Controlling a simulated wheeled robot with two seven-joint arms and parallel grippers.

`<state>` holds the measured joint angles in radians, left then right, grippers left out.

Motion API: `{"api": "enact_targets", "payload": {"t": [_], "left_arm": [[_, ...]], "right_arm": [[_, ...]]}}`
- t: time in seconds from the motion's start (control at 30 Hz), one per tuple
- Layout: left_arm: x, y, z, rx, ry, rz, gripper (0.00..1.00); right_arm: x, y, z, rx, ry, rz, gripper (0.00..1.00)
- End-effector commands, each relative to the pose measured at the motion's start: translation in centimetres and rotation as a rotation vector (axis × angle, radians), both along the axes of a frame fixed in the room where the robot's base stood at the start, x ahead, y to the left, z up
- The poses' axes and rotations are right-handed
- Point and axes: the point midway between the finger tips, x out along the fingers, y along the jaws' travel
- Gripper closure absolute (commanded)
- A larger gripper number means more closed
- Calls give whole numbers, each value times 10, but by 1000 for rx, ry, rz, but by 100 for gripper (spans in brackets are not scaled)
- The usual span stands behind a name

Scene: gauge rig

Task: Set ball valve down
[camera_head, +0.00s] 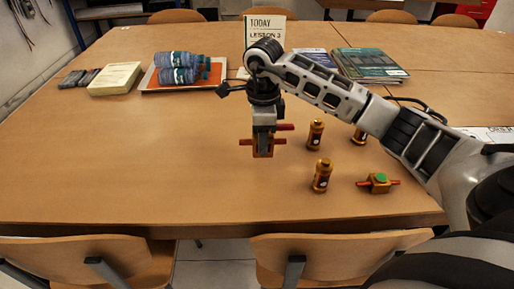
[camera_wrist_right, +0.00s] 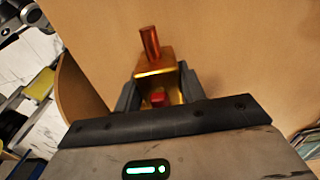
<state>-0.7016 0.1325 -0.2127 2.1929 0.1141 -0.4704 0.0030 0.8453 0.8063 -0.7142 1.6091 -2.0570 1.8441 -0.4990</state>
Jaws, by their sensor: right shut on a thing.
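My right gripper (camera_head: 263,138) is shut on a ball valve (camera_head: 263,150), a brass-coloured block with red stubs out to the sides. In the right wrist view the ball valve (camera_wrist_right: 156,76) sits between the two dark fingers (camera_wrist_right: 158,95), with one red stub pointing away. The valve hangs below the gripper over the bare table; I cannot tell whether it touches the top. A second ball valve (camera_head: 379,182), brass with a green top and red stubs, lies on the table at the right. My left gripper is not in view.
A tray (camera_head: 150,88) with blue rolled items, a book (camera_head: 115,79) and a lesson sign (camera_head: 264,27) are farther back. The table's left and front are clear.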

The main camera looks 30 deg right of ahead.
Motion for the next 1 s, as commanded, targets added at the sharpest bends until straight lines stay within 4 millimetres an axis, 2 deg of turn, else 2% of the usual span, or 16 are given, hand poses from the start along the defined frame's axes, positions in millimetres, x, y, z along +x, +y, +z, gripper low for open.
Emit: {"api": "enact_targets", "payload": {"t": [0.27, 0.47, 0.83, 0.87, 0.9, 1.0], "left_arm": [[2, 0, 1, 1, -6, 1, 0], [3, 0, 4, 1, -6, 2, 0], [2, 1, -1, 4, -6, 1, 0], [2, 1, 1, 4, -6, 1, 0], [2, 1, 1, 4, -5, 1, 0], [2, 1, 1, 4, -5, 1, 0]], "right_arm": [[14, 7, -18, 2, -1, -1, 92], [12, 6, -45, 1, 2, -1, 92], [13, 6, -51, 1, -3, 0, 92], [13, 6, -50, 0, -1, 0, 52], [13, 6, -50, 0, -1, 0, 41], [13, 6, -50, 0, -1, 0, 38]]}}
